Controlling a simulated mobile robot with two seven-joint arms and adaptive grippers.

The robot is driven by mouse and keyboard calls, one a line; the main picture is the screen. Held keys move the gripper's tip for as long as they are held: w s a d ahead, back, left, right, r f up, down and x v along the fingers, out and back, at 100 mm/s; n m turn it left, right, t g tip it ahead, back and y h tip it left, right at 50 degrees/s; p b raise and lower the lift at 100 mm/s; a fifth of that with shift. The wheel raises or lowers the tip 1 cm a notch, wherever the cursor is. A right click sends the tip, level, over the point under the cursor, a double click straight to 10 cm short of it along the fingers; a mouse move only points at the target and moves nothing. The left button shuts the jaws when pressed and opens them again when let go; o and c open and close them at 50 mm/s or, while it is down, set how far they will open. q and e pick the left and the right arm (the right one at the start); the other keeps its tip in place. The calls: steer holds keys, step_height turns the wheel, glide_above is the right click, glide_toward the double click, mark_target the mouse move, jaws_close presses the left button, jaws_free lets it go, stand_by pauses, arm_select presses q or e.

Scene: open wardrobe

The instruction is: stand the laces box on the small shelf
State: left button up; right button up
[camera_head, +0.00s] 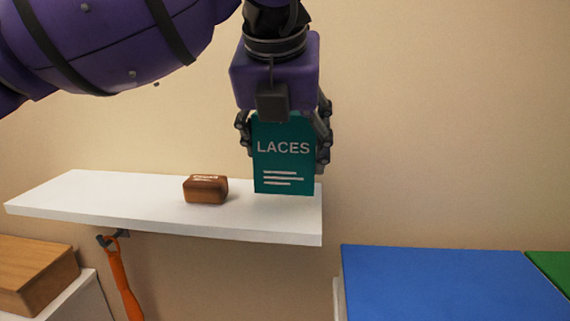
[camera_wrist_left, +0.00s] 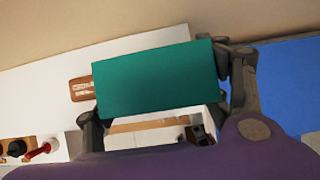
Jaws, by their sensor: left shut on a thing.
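The laces box (camera_head: 285,160) is teal with white lettering and hangs upright in my left gripper (camera_head: 284,125). The gripper points down with its fingers shut on the box's two sides. In the head view the box's lower edge overlaps the right end of the small white shelf (camera_head: 120,205); I cannot tell whether it touches the surface. In the left wrist view the box (camera_wrist_left: 160,77) shows its plain teal top between the fingers, with the white shelf (camera_wrist_left: 40,90) beyond. My right gripper is not in view.
A brown box-like object (camera_head: 205,189) sits on the shelf left of the laces box. An orange item (camera_head: 124,285) hangs from a hook below. A wooden block (camera_head: 35,275) is lower left. Blue (camera_head: 440,285) and green (camera_head: 552,268) surfaces lie lower right. Bare shelf lies further left.

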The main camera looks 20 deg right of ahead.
mark_target(285, 162)
arm_select(q)
steer(key=shift+w+f, duration=0.15)
steer(key=shift+f, duration=0.8)
steer(key=shift+w+f, duration=0.1)
steer(key=shift+f, duration=0.8)
steer(key=shift+f, duration=0.1)
steer(key=o, duration=1.3)
steer(key=shift+c, duration=0.2)
steer(key=shift+s+r, duration=0.2)
steer(key=shift+r, duration=0.25)
steer(key=v, duration=1.1)
steer(key=shift+r, duration=0.1)
